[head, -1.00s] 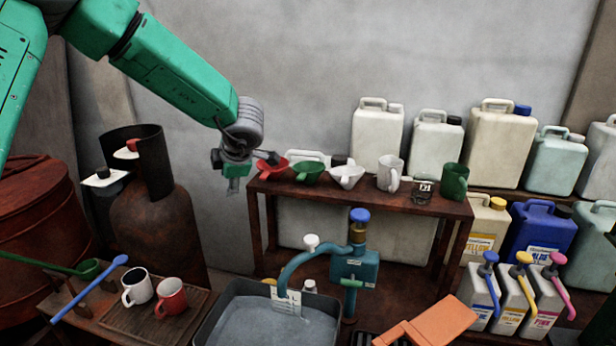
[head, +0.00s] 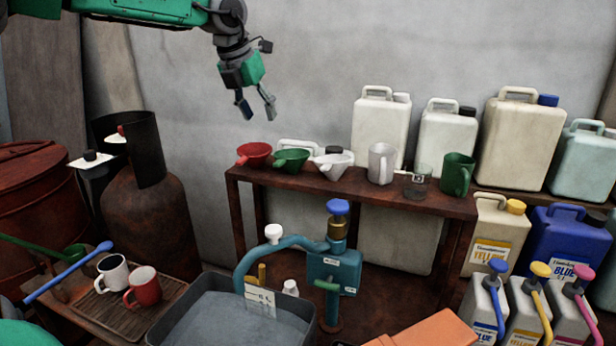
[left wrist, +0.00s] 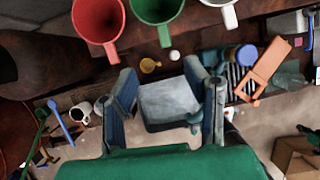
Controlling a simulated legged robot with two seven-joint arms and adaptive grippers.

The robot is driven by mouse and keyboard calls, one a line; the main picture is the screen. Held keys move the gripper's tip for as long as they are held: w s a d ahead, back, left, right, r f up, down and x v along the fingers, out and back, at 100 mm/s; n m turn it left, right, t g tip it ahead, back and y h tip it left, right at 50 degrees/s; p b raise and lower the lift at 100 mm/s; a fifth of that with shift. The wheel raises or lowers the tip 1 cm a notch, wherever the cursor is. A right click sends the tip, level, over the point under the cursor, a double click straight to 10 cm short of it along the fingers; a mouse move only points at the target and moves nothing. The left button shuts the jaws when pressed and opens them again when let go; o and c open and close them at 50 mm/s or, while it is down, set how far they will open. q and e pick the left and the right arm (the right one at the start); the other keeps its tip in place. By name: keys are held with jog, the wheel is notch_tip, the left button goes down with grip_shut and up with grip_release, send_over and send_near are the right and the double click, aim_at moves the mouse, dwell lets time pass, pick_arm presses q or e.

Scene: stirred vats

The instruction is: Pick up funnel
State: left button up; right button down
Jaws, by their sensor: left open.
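Three funnels stand in a row on the left part of the rusty shelf: a red funnel (head: 254,152), a green funnel (head: 291,159) and a white funnel (head: 336,163). My left gripper (head: 257,112) is open and empty, pointing down. In the head view it appears above the red funnel, apart from it, against the grey wall. In the left wrist view the red funnel (left wrist: 98,18), green funnel (left wrist: 157,10) and white funnel (left wrist: 222,8) line the top edge, beyond the open fingers of the left gripper (left wrist: 165,75).
A blue pump (head: 333,270) and grey vat (head: 240,315) are in front.

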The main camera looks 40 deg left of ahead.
aim_at(279, 161)
pick_arm(q)
jog(key=x, duration=1)
jog(key=shift+w+d+f, duration=0.15)
jog(key=shift+w+f, duration=0.1)
jog(key=shift+w, duration=0.1)
jog(key=shift+s+x, duration=0.15)
jog(key=shift+x, duration=1.15)
jog(key=shift+s+x, duration=0.1)
jog(key=shift+x, duration=1.2)
jog(key=shift+s+d, duration=0.1)
jog(key=shift+d, duration=0.05)
grip_shut()
